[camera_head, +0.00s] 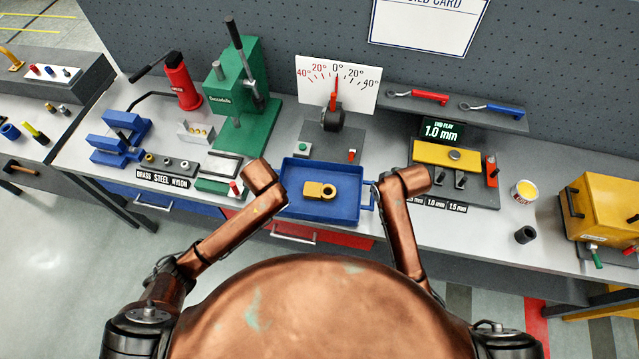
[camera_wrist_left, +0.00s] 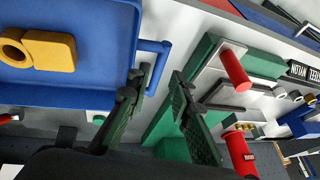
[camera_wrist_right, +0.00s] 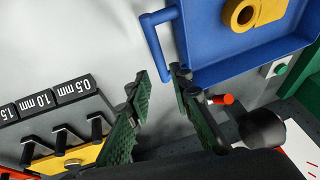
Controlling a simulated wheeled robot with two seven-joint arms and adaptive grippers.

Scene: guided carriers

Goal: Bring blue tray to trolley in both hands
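The blue tray (camera_head: 335,208) lies flat on the grey workbench in the head view, with a yellow part with a round hole (camera_head: 320,190) inside. In the left wrist view, the tray (camera_wrist_left: 85,85) has a blue loop handle (camera_wrist_left: 161,62) that lies between the tips of my open left gripper (camera_wrist_left: 160,77). In the right wrist view, the tray's other handle (camera_wrist_right: 155,48) lies between the tips of my open right gripper (camera_wrist_right: 159,76). Neither gripper is closed on a handle; contact cannot be told. My arms hide most of both grippers in the head view. I cannot identify a trolley.
Left of the tray are a green press (camera_head: 245,85), a label strip with small rings (camera_head: 168,165) and blue blocks (camera_head: 118,138). Behind stands a dial gauge (camera_head: 333,118). Right are a yellow gauge fixture (camera_head: 445,155), a tin (camera_head: 523,193) and a yellow box (camera_head: 597,205).

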